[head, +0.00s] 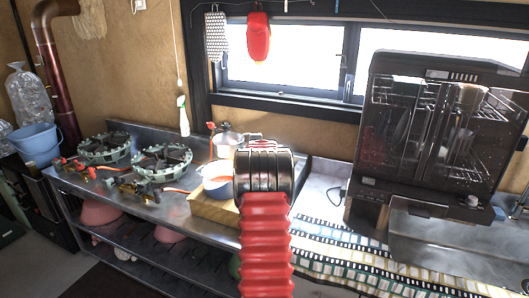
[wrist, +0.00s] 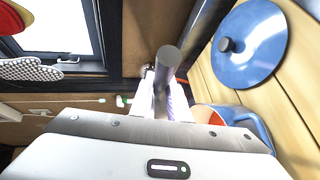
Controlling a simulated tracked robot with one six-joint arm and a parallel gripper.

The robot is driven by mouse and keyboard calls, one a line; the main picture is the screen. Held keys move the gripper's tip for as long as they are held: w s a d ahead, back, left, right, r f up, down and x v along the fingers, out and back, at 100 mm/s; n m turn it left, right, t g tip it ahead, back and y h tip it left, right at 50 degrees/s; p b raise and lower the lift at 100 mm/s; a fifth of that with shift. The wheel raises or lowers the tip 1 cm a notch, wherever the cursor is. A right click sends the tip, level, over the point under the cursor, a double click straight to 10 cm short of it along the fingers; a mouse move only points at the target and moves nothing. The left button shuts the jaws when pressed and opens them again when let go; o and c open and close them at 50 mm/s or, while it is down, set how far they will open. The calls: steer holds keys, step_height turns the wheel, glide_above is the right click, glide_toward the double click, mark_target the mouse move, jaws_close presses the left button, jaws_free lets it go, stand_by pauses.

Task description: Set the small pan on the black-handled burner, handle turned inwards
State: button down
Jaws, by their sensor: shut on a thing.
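In the head view my gripper is hidden behind my wrist. In the wrist view my gripper (wrist: 163,100) is shut on a grey round handle (wrist: 168,58), whose end points up between the white fingers. A blue pan with an orange inside (head: 217,181) is at the wooden board beside my arm, partly hidden; a blue vessel with an orange inside (wrist: 233,119) shows in the wrist view. The held handle's join to it is hidden. Two ring burners, a left one (head: 104,148) and a right one (head: 162,160), are on the metal counter.
A wooden board (head: 208,210) is on the counter. A blue lid with a dark knob (wrist: 249,45) lies on wood in the wrist view. A metal pot (head: 228,142) stands behind my arm.

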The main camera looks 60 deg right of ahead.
steer(key=w+a+f+n+t+y, duration=0.15)
steer(key=w+a, duration=0.55)
steer(key=a, duration=0.7)
steer(key=w+a+n+t+y, duration=0.2)
steer(key=w+a, duration=0.4)
steer(key=a, duration=0.7)
steer(key=w+a+f+n+t+y, duration=0.15)
steer(key=w+a, duration=0.55)
steer(key=a, duration=0.7)
steer(key=s+a+f+n+y, duration=0.1)
steer(key=s+a+y, duration=0.1)
steer(key=a, duration=1)
steer(key=s+a+f+n+y, duration=0.1)
steer(key=s+a, duration=0.3)
steer(key=a, duration=0.8)
steer(key=s+a+f+n+y, duration=0.1)
steer(key=s+a+n+y, duration=0.2)
steer(key=a, duration=0.9)
steer(key=shift+s+a+f+t+y, duration=0.3)
steer(key=shift+a+f+t+y, duration=0.1)
steer(key=shift+y, duration=0.1)
steer(key=shift+w, duration=0.1)
